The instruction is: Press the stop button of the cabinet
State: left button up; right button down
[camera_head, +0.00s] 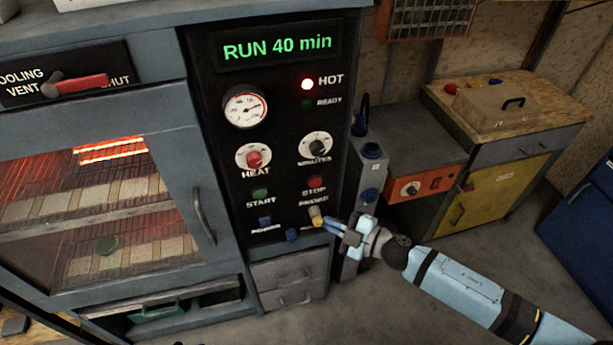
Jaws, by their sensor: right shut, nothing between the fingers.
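The cabinet (184,22) stands at the left and middle, with a black control panel (285,110). Its red stop button (315,182) sits on the panel's lower right, above the label STOP, and is unobstructed. My right gripper (326,224) is shut and empty. My left gripper is out of view.
The panel also has a green start button (260,194), a heat knob (254,157), a minutes knob (316,147) and a blue power button (265,223). The display (277,47) reads RUN 40 min and the HOT lamp (307,84) is lit. A workbench (540,88) stands at right.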

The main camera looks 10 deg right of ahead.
aim_at(315, 183)
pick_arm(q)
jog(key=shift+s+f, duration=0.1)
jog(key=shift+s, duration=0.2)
pick_arm(e)
jog(key=shift+d+r+n, duration=0.1)
jog(key=shift+r+n, duration=0.05)
jog(key=shift+n, duration=0.15)
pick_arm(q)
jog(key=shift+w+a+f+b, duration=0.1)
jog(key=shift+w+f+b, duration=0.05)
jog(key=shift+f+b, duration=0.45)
pick_arm(e)
jog(key=w, duration=0.9)
jog(key=shift+w, duration=0.1)
dwell(1.2)
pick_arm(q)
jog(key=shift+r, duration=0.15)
pick_arm(e)
jog(key=shift+w+a, duration=0.2)
jog(key=shift+w, duration=0.1)
jog(key=shift+w, duration=0.4)
dwell(0.4)
jog(key=shift+s, duration=0.1)
pick_arm(q)
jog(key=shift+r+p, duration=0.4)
jog(key=shift+p, duration=0.1)
pick_arm(e)
jog(key=shift+s, duration=0.7)
